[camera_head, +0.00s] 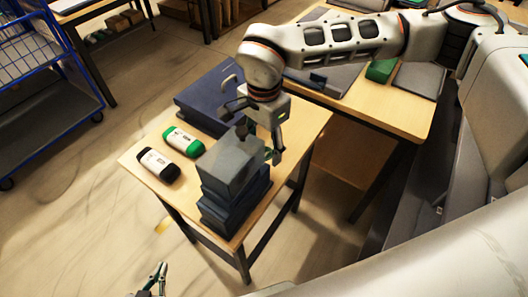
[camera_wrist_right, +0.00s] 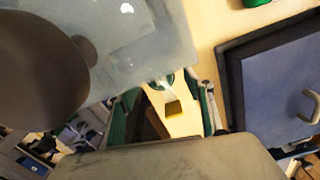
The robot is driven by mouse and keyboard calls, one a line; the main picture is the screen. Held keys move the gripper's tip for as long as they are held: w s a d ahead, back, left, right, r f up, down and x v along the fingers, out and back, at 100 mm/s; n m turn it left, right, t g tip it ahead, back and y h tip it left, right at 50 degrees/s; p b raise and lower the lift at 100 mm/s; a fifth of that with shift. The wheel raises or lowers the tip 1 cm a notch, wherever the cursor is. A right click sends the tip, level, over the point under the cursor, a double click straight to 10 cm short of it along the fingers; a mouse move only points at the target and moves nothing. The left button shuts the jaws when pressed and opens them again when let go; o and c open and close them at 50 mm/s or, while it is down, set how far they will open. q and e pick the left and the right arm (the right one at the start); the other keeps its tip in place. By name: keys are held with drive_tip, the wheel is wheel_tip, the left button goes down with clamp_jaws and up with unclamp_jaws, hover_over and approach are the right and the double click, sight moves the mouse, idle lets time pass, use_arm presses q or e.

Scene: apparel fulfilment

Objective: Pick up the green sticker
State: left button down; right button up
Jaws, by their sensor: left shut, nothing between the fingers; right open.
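The green sticker (camera_head: 183,141), a green and white rounded piece, lies on the small wooden table in the head view. A green edge (camera_wrist_right: 257,3) at the top of the right wrist view may be part of it. My right gripper (camera_head: 259,145) is open, to the right of the sticker and apart from it, close by the grey packet (camera_head: 230,163) on the dark stack. Its fingers also show in the right wrist view (camera_wrist_right: 166,92), with nothing held between them. My left gripper (camera_head: 161,272) is shut and empty, low in the head view, away from the table.
A black and white piece (camera_head: 159,165) lies beside the green one. Dark folded packs (camera_head: 232,210) are stacked at the table's front. A blue box (camera_head: 207,93) with a handle lies at the back. A blue cart (camera_head: 45,85) stands at left. Another table (camera_head: 395,115) adjoins behind.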

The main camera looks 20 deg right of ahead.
drive_tip(key=shift+f, duration=0.25)
idle(0.3)
drive_tip(key=shift+c, duration=0.4)
drive_tip(key=c, duration=0.7)
